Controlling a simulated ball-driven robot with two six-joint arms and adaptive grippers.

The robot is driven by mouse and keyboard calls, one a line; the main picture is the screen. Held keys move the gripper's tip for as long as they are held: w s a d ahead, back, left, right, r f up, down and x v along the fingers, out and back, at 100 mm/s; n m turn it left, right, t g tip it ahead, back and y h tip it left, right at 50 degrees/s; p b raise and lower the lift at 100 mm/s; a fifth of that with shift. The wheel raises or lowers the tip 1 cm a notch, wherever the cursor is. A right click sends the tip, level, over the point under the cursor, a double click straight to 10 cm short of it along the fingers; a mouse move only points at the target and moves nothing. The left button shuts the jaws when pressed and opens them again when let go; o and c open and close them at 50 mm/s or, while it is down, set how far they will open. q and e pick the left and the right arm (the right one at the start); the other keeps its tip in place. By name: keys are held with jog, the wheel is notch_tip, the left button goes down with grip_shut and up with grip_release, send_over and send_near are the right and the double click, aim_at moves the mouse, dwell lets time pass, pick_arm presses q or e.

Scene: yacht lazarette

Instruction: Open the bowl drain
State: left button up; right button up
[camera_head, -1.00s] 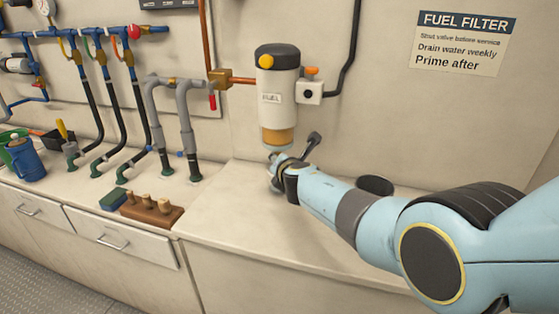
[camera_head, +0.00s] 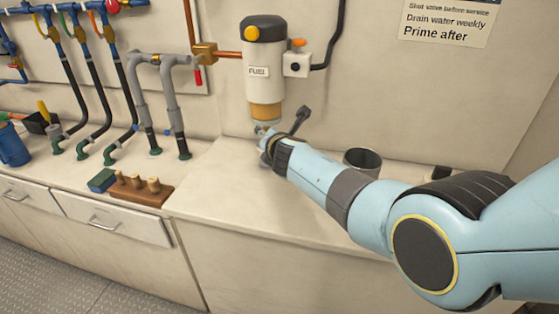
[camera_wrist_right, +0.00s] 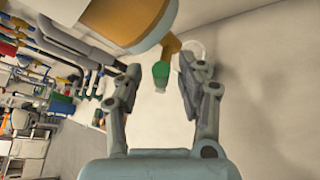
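The fuel filter (camera_head: 264,75) is a white cylinder with a black top, fixed to the wall. Its amber bowl (camera_head: 266,112) is at the bottom and fills the top of the right wrist view (camera_wrist_right: 120,20). A brass fitting (camera_wrist_right: 172,44) below the bowl carries a green-tipped drain (camera_wrist_right: 161,73). My right gripper (camera_wrist_right: 160,84) is open, with one finger on each side of the green drain and gaps visible on both sides. In the head view the right gripper (camera_head: 266,138) is just under the bowl, and its wrist hides the drain. My left gripper is not in view.
A metal cup (camera_head: 363,160) stands on the counter behind my right arm. A wooden block with pegs (camera_head: 140,190) and a blue-green block (camera_head: 102,181) lie to the left. Hoses and pipes (camera_head: 170,100) line the left wall. The counter front (camera_head: 230,215) is clear.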

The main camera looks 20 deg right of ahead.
jog(key=s, duration=1.2)
jog(key=shift+a, duration=0.45)
